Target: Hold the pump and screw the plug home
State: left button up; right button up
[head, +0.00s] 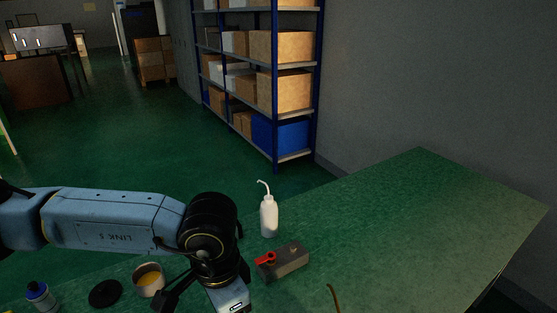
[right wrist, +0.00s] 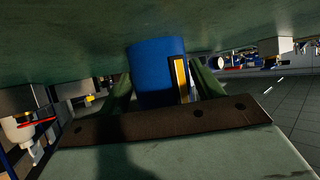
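A grey block with a red lever or fitting (head: 281,263) lies on the green bench in the head view, right of my left wrist. I cannot tell whether it is the pump, and no plug is clearly seen. My left gripper (head: 205,294) points down beside it, apart from it; its tips are hidden or cut off by the lower edge. In the right wrist view, which appears upside down, a blue cylinder (right wrist: 157,72) with a yellow and white label sits between the fingers of my right gripper (right wrist: 160,78). Whether they press on it is unclear. The head view does not show this gripper.
A white wash bottle (head: 269,216) stands behind the block. A pot with yellow contents (head: 149,280), a black disc (head: 105,293) and a blue bottle (head: 40,294) are at the left. A thin brown curved thing (head: 334,297) is at the front. The bench's right side (head: 430,220) is clear.

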dwell(0.3)
jog(key=shift+r+p, duration=0.45)
jog(key=shift+r, duration=0.3)
jog(key=o, duration=0.6)
jog(key=shift+c, duration=0.2)
